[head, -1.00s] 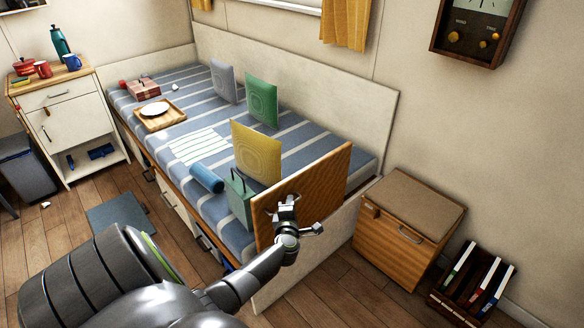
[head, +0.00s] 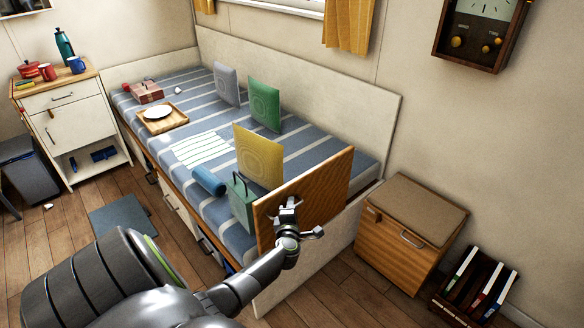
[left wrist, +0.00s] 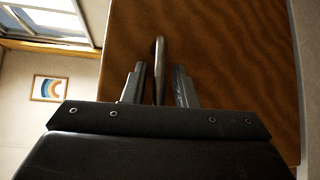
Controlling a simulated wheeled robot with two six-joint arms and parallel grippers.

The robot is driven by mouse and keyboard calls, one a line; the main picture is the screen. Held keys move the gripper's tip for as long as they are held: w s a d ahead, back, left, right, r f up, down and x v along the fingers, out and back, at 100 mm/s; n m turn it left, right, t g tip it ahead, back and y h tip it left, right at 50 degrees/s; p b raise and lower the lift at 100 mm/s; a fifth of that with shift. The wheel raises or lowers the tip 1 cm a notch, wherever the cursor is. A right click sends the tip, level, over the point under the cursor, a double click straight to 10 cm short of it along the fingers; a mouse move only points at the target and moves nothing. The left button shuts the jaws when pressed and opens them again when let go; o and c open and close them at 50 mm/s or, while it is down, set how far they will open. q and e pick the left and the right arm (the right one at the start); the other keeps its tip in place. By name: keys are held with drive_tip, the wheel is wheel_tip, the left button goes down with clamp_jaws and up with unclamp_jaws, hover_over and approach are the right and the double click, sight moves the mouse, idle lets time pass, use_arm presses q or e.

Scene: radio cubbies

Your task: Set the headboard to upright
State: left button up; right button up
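The headboard is a brown wood-grain panel (head: 322,185) across the near right end of the bed. It stands close to upright; I cannot tell its exact tilt. My left gripper (head: 293,213) is in front of its outer face. In the left wrist view the panel (left wrist: 235,65) fills the right and middle. A thin dark handle-like bar (left wrist: 158,65) stands out between the two fingers of my left gripper (left wrist: 159,85), with a gap on each side. The fingers are open around the bar and not closed on it. My right gripper is not in view.
A wooden cabinet (head: 398,245) and a rack of books (head: 468,285) stand at the right. Floor (head: 345,292) between is clear.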

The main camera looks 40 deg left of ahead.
use_arm(q)
drive_tip(key=shift+a+r, duration=0.15)
drive_tip(key=shift+r, duration=0.15)
